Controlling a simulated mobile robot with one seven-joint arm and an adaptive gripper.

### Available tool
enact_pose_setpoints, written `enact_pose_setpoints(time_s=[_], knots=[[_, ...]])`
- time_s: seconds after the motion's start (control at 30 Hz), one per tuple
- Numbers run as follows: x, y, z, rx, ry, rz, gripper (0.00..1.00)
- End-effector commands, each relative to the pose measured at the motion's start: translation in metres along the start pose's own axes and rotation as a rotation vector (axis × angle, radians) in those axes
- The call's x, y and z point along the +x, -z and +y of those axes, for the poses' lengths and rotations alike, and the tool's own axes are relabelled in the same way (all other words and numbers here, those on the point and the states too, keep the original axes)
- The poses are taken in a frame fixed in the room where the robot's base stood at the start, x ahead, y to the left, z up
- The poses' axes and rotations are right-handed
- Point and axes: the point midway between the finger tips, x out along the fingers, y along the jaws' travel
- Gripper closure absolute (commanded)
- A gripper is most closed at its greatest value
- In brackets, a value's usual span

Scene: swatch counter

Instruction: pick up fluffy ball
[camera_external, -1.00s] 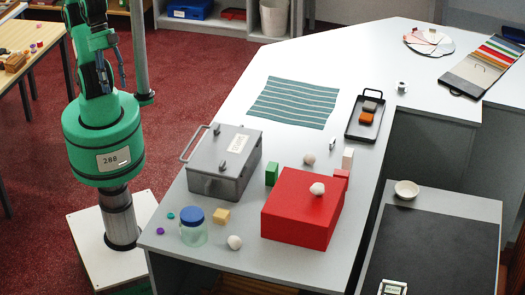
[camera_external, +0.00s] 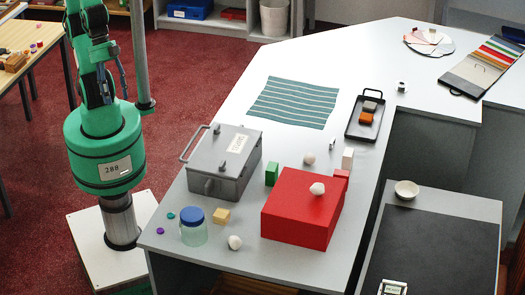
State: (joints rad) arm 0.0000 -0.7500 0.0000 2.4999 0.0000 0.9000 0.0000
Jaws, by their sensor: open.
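A whitish ball (camera_external: 317,188) rests on top of the red box (camera_external: 296,222). A white ball (camera_external: 235,242) lies on the counter near the front edge, right of the blue-lidded jar (camera_external: 193,228). A pinkish ball (camera_external: 309,159) lies on the counter behind the red box. My gripper (camera_external: 113,80) is at the upper left, beside my folded arm, open and empty. It is off the counter and far from all three balls.
A grey metal case (camera_external: 222,176) stands on the near left counter. Farther back are a striped cloth (camera_external: 293,102) and a black tray (camera_external: 356,129). The far counter is mostly clear.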

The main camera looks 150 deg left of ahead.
Motion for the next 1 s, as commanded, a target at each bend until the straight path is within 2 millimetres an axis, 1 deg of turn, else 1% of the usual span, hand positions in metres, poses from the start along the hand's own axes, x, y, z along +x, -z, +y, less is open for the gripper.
enact_pose_setpoints(time_s=[0.17, 0.27, 0.37, 0.47, 0.67, 0.87, 1.0], knots=[[-0.001, 0.005, -0.002, -0.021, 0.003, -0.003, 0.43], [-0.002, 0.013, -0.006, -0.061, 0.009, -0.011, 0.43], [-0.003, 0.028, -0.013, -0.127, 0.019, -0.022, 0.43], [-0.003, 0.046, -0.022, -0.219, 0.033, -0.036, 0.43], [0.001, 0.090, -0.051, -0.450, 0.071, -0.068, 0.43], [0.010, 0.133, -0.086, -0.689, 0.113, -0.093, 0.43], [0.019, 0.160, -0.114, -0.857, 0.145, -0.107, 0.43]])
